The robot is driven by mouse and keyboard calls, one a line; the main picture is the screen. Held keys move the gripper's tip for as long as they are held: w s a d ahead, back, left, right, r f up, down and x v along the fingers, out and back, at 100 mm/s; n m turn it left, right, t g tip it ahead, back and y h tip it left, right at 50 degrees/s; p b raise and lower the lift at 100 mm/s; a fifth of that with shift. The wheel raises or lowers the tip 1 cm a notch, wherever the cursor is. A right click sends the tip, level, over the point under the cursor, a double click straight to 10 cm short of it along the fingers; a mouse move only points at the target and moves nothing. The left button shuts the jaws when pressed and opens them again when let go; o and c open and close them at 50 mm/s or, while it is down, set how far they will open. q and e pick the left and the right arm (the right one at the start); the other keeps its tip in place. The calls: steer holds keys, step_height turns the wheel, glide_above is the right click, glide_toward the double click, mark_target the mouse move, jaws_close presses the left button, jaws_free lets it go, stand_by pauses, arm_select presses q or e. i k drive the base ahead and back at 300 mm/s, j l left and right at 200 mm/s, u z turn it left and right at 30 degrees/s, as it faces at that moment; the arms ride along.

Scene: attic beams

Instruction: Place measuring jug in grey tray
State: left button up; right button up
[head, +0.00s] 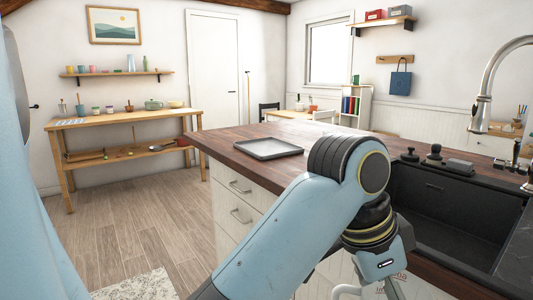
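The grey tray (268,149) lies flat and empty on the dark wooden countertop, left of the sink. My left arm comes in from the lower left and bends down at the wrist, with the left gripper (384,266) low in front of the counter. Its fingers are hidden or cut off by the bottom edge. A pale, see-through shape with reddish marks, seemingly the measuring jug (392,286), shows just under the gripper, mostly cut off. I cannot tell whether the fingers hold it. My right gripper is not in view.
A black sink (447,215) with a tall tap (484,95) is on the right. Dark items (434,156) stand on its back ledge. The counter around the tray is clear. A wooden workbench (124,122) with pots stands at the back left.

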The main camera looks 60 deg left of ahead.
mark_target(260, 148)
steer(key=j, duration=1.05)
steer(key=k+j, duration=0.1)
steer(key=j, duration=0.95)
steer(key=z, duration=0.05)
